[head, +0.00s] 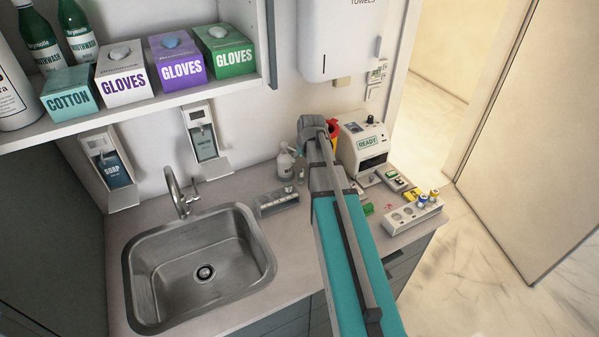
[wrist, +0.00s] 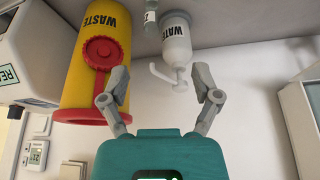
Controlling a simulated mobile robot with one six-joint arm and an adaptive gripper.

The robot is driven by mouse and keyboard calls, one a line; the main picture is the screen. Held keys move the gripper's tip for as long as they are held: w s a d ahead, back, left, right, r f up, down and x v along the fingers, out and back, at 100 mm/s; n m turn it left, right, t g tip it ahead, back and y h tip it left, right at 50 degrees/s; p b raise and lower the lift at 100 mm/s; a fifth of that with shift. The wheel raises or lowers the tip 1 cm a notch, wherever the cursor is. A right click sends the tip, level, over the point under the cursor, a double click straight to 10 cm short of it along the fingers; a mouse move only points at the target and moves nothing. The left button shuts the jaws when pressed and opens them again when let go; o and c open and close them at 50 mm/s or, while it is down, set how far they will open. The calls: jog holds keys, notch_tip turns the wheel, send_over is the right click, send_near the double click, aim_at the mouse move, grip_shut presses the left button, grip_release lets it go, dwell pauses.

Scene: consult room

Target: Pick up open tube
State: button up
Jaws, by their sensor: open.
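A small glass tube (wrist: 150,16), likely the open tube, stands at the top edge of the wrist view, partly cut off; whether it has a cap I cannot tell. It also shows small on the counter in the head view (head: 301,175), right of the white pump bottle. My gripper (wrist: 160,82) is open and empty, its two fingers spread apart, with the tube beyond them.
A white pump bottle (wrist: 176,45) and a yellow waste bin (wrist: 92,40) with a red lid stand close beyond the fingers. On the counter are a grey rack (head: 277,203), a white analyser (head: 364,150) and a rack with capped vials (head: 412,215). The sink (head: 200,265) lies left.

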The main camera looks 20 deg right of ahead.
jog(key=shift+w+d+r, duration=0.25)
jog(key=shift+w+d, duration=0.05)
jog(key=shift+d, duration=0.25)
jog(key=shift+w+d+r, duration=0.2)
jog(key=shift+w+d, duration=0.05)
jog(key=shift+d, duration=0.25)
jog(key=shift+f, duration=0.1)
jog(key=b, duration=0.8)
send_over(301, 176)
jog(key=s, duration=0.2)
notch_tip(301, 176, down, 8)
jog(key=shift+d, duration=0.25)
jog(key=shift+w, duration=0.2)
jog(key=shift+w+b+x, duration=0.1)
jog(key=shift+b+x, duration=1)
jog(key=shift+x, duration=0.15)
jog(key=shift+w+b+x, duration=0.15)
jog(key=shift+b+x, duration=0.95)
jog(key=shift+x, duration=0.1)
jog(key=shift+a, duration=0.2)
